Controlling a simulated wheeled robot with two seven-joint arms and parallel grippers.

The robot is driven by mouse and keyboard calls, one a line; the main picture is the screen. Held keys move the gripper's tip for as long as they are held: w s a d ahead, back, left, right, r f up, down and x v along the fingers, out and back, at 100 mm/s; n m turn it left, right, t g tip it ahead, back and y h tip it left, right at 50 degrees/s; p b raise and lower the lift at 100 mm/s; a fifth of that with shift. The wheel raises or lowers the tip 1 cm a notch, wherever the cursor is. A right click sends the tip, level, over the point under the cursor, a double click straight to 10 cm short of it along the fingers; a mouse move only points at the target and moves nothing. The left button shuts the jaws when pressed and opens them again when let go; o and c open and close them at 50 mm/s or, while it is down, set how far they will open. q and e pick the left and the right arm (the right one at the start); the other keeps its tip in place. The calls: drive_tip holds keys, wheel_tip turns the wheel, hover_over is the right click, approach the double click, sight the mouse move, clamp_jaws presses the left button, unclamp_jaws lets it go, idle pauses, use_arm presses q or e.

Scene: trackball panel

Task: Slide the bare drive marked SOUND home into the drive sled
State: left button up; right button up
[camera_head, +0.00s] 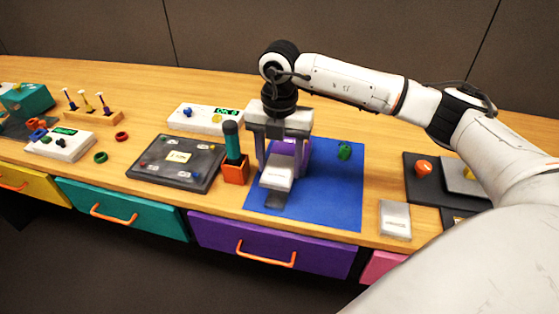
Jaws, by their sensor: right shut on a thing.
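My right gripper (278,168) points down over the blue mat (335,190), shut on a pale grey drive (277,176) with a light label. The label's print is too small to read. A purple piece (291,147), possibly part of the drive sled, shows behind the drive and between the fingers, mostly hidden by the gripper. A dark flat piece (272,200) shows just below the drive's near end. I cannot tell how far the drive sits in the sled. A second pale drive (395,220) lies on the wood to the right. My left gripper is not in view.
An orange holder (235,169) with a teal-handled tool stands close left of the mat. A dark panel (176,164) lies farther left. A green knob (345,152) is on the mat's right half. Dark panels with an orange button (423,168) are at right.

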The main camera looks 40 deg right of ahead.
sight(279, 169)
wheel_tip(279, 169, down, 4)
drive_tip(key=shift+f+b, duration=0.1)
drive_tip(key=shift+b, duration=1.15)
drive_tip(key=shift+f, duration=0.35)
drive_tip(key=shift+f, duration=0.1)
drive_tip(key=shift+w+d, duration=0.2)
drive_tip(key=shift+w, duration=0.05)
drive_tip(key=shift+w+d, duration=0.15)
drive_tip(key=shift+d, duration=0.05)
idle(0.9)
drive_tip(key=shift+w+d+b, duration=0.35)
drive_tip(key=shift+w+d, duration=0.15)
drive_tip(key=shift+d, duration=0.1)
idle(0.4)
drive_tip(key=shift+w+d, duration=0.6)
drive_tip(key=shift+d, duration=0.1)
idle(0.7)
